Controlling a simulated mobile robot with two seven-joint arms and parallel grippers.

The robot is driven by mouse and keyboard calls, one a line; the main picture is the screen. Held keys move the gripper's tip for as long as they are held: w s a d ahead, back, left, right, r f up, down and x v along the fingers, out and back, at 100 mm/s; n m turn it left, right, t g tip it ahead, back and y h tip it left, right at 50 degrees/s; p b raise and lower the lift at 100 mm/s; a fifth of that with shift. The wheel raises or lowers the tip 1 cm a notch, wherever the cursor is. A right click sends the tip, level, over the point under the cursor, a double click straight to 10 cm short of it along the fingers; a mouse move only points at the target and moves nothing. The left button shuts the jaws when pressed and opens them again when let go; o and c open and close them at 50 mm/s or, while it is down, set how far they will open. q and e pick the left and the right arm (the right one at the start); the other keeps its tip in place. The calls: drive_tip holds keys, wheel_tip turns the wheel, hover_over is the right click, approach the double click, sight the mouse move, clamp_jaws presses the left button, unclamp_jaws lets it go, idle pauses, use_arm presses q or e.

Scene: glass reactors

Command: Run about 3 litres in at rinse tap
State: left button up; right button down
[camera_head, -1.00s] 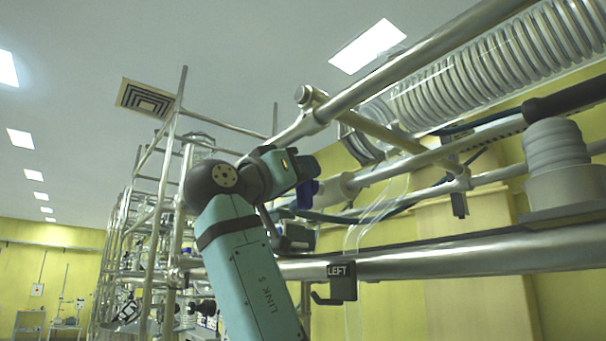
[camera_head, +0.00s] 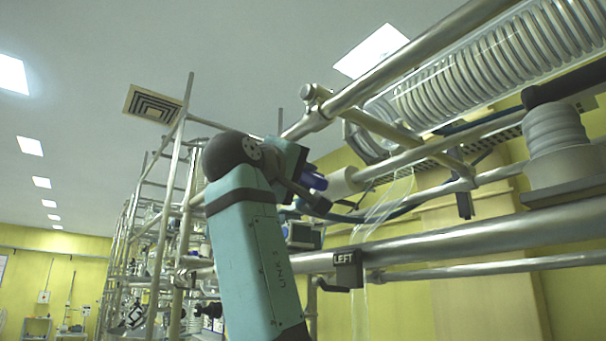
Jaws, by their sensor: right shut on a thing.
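My right gripper (camera_head: 312,194) is at the end of the teal arm that comes up from the bottom middle. It sits by the pipework just left of a pale cylindrical fitting. A small blue-purple piece (camera_head: 314,181), which looks like a tap handle, shows at its fingers. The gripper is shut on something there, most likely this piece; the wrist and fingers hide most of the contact. No label naming the rinse tap is readable, and no water or level can be made out. My left gripper is not in view.
A steel rail with a hook and a "LEFT" tag (camera_head: 347,271) crosses below the gripper. Steel frame bars (camera_head: 400,62) and a glass coil condenser (camera_head: 497,62) are above and right. Clear tubing (camera_head: 385,205) hangs right of the gripper. A glassware rack (camera_head: 165,230) stands behind, left.

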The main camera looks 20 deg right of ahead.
drive_tip(key=shift+w+f+n+y, duration=0.15)
drive_tip(key=shift+n+y, duration=0.35)
drive_tip(key=shift+n, duration=0.5)
drive_tip(key=c, duration=1)
unclamp_jaws()
drive_tip(key=shift+o, duration=0.2)
drive_tip(key=shift+a, duration=0.1)
drive_tip(key=b+v, duration=0.4)
drive_tip(key=v, duration=1)
